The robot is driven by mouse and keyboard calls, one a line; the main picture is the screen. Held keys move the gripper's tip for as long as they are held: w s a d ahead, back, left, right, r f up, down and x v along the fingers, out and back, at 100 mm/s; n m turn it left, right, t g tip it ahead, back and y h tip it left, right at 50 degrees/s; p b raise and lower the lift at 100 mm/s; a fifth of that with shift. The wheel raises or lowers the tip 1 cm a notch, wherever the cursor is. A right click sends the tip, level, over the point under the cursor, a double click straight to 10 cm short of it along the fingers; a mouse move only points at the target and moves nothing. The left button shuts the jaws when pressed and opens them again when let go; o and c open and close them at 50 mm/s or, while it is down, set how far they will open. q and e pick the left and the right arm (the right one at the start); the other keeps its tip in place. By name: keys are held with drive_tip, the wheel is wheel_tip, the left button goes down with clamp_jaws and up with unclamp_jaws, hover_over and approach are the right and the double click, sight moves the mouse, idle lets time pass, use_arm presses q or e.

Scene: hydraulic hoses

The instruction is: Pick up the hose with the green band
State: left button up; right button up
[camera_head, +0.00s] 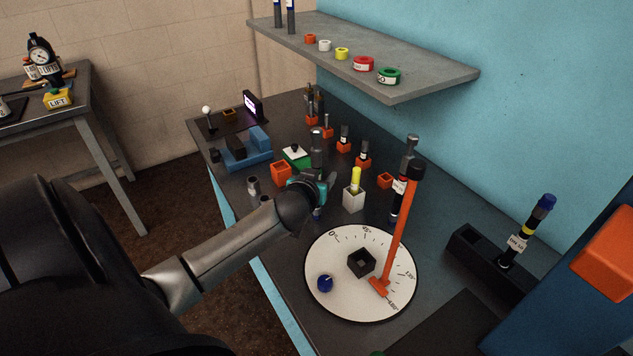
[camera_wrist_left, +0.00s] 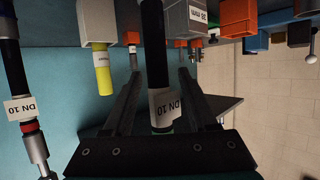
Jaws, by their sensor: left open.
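My left gripper (camera_head: 324,184) is open above the bench. In the left wrist view its jaws (camera_wrist_left: 163,105) stand on either side of a black hose (camera_wrist_left: 154,65) with a white "DN 10" label. In the head view a grey upright fitting (camera_head: 317,148) rises just behind the gripper. Another upright hose (camera_head: 398,205) stands behind the orange lever; it shows a red band and "DN 10" label in the wrist view (camera_wrist_left: 27,112). A hose with a yellow band (camera_head: 506,255) leans at right. My right gripper is out of view.
A white dial (camera_head: 325,255) with an orange lever (camera_head: 404,225) lies right of the gripper. A white block with a yellow cylinder (camera_head: 355,180) is close by. Orange blocks (camera_head: 281,172) stand around. The shelf (camera_head: 430,75) overhangs the back and carries a green ring (camera_head: 389,76).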

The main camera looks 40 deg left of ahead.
use_arm(q)
clamp_jaws()
idle(0.5)
drive_tip(key=shift+w, duration=0.1)
idle(0.9)
